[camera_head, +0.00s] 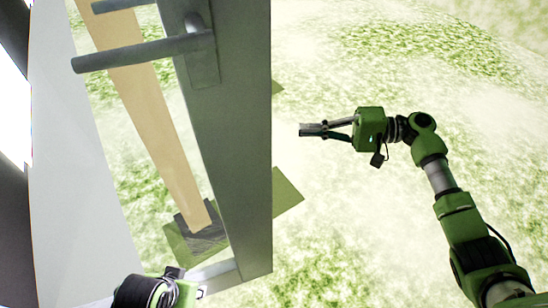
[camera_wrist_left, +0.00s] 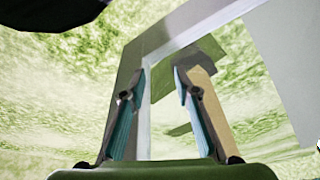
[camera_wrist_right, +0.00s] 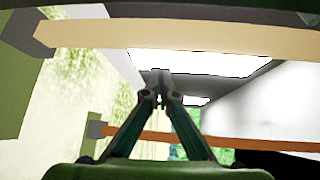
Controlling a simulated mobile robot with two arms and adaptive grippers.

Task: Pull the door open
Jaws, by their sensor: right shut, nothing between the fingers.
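The door shows in the head view as a grey-green frame (camera_head: 232,150) with an open or see-through middle. A grey lever handle (camera_head: 140,53) sits near its top and points left. My left gripper (camera_head: 185,289) is low at the left, by the frame's bottom edge, and is partly cut off. In the left wrist view its fingers (camera_wrist_left: 160,78) stand apart, with the pale door frame (camera_wrist_left: 205,20) beyond them; I cannot tell whether they touch it. My right gripper (camera_head: 312,130) is shut and empty, in clear space right of the door, away from the handle.
A tan wooden post (camera_head: 152,105) stands behind the frame on a dark foot (camera_head: 205,232). A pale wall panel (camera_head: 75,200) is at the left. A tan beam (camera_wrist_right: 200,38) crosses the right wrist view.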

